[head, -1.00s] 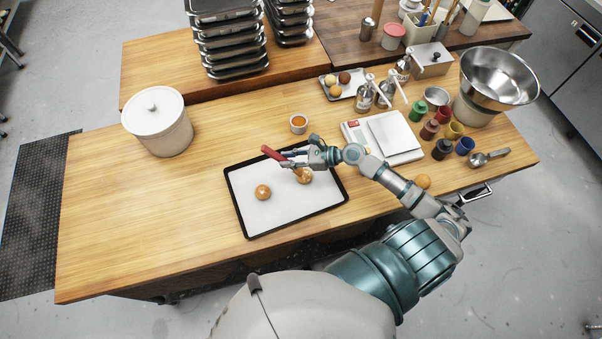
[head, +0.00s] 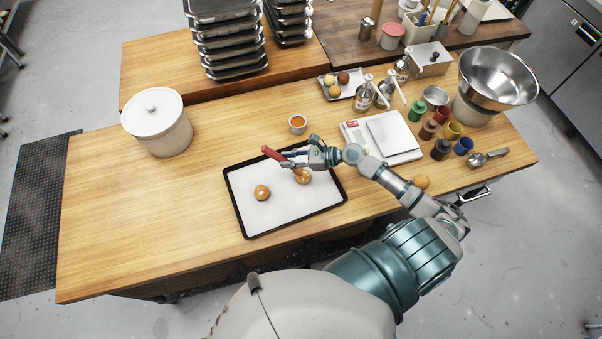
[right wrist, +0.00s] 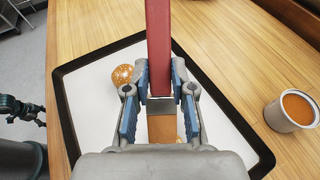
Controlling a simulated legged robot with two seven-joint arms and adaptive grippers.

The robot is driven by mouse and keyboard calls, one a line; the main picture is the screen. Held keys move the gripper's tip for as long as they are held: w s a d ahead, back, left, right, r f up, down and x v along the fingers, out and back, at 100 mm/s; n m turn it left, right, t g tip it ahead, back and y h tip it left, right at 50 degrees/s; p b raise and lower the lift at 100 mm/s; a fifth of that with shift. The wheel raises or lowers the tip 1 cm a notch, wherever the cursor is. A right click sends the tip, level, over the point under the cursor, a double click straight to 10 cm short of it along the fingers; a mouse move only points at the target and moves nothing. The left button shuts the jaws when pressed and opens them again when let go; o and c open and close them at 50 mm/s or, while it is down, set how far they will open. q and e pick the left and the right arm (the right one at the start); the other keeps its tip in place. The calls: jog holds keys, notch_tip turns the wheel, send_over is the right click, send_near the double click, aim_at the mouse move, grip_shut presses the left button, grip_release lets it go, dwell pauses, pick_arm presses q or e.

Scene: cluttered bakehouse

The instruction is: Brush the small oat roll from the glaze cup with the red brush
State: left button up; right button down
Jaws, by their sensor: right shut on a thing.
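My right gripper (head: 290,158) is shut on the red brush (head: 271,153), low over the black-rimmed tray. Its red handle (right wrist: 159,40) points away from the gripper in the right wrist view; the pale brown brush head shows between the fingers. The brush head is over the right-hand roll (head: 303,177); contact cannot be made out. A second round, speckled brown roll (head: 262,192) lies to the left on the tray and shows in the right wrist view (right wrist: 122,75). The glaze cup (head: 298,124), with orange glaze (right wrist: 297,108), stands behind the tray. My left gripper may show partly (right wrist: 35,112), its jaws unclear.
The tray (head: 240,217) has a white liner. A scale (head: 393,137), pump bottles and several coloured small pots stand to the right. A lone round roll (head: 421,182) lies near the front edge. A white lidded tub (head: 160,130) stands left; the wood between is clear.

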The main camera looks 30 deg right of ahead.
pick_arm(q)
jog(key=shift+d+r+p, duration=0.5)
jog(key=shift+d+r, duration=0.05)
jog(key=shift+d, duration=0.15)
dwell(1.3)
jog(key=shift+d+r, duration=0.2)
jog(key=shift+d, duration=0.05)
jog(key=shift+a+r+p, duration=0.1)
jog(key=shift+p, duration=0.2)
jog(key=shift+r+p, duration=1.3)
dwell(4.1)
